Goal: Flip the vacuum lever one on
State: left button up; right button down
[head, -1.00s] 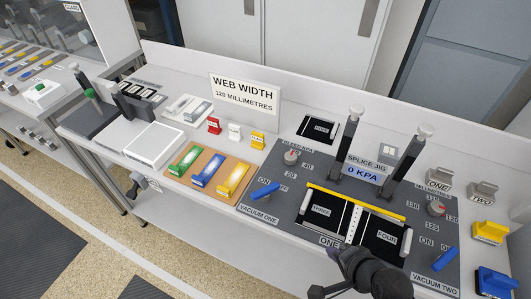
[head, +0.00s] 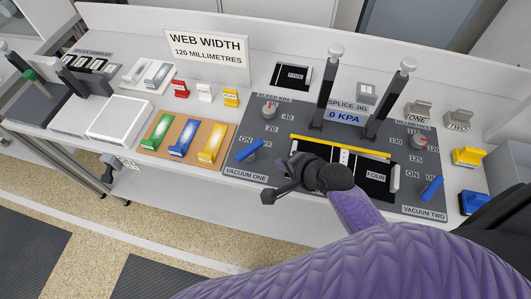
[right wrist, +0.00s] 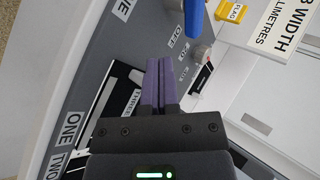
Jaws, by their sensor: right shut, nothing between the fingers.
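The vacuum one lever is a blue handle (head: 248,150) on the left part of the grey jig panel, above the VACUUM ONE label. It slants from lower left to upper right. Its blue end also shows at the top of the right wrist view (right wrist: 195,17). My right gripper (head: 285,164) is over the left side of the splice jig, to the right of the lever and apart from it. Its purple fingers (right wrist: 160,66) are shut and empty, and point towards the panel's ON and OFF lettering. My arm hides part of the jig. My left gripper is out of view.
A second blue lever, vacuum two (head: 431,188), is at the panel's right. A grey knob (head: 268,112) is behind the first lever. Two tall black posts (head: 326,88) (head: 389,100) stand behind the jig. The display (head: 345,117) reads 0 KPA. Coloured blocks (head: 183,139) lie on the left.

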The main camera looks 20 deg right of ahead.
aim_at(250, 153)
jog(key=b+x, duration=0.1)
jog(key=x, duration=0.3)
jog(key=shift+r, duration=0.1)
jog(key=shift+w+a+r, duration=0.1)
jog(key=shift+w+a, duration=0.15)
jog(key=shift+w, duration=0.35)
jog(key=shift+w+a+r, duration=0.1)
jog(key=shift+w+a, duration=0.1)
jog(key=shift+w, duration=0.4)
jog(key=shift+w+a+b, duration=0.15)
jog(key=shift+w+b, duration=0.15)
jog(key=shift+w, duration=0.1)
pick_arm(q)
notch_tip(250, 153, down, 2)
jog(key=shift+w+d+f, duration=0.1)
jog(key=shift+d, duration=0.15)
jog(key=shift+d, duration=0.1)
pick_arm(e)
jog(key=shift+w+n, duration=0.1)
jog(key=shift+n, duration=0.3)
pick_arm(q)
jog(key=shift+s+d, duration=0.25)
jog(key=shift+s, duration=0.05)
pick_arm(e)
jog(key=shift+y, duration=0.4)
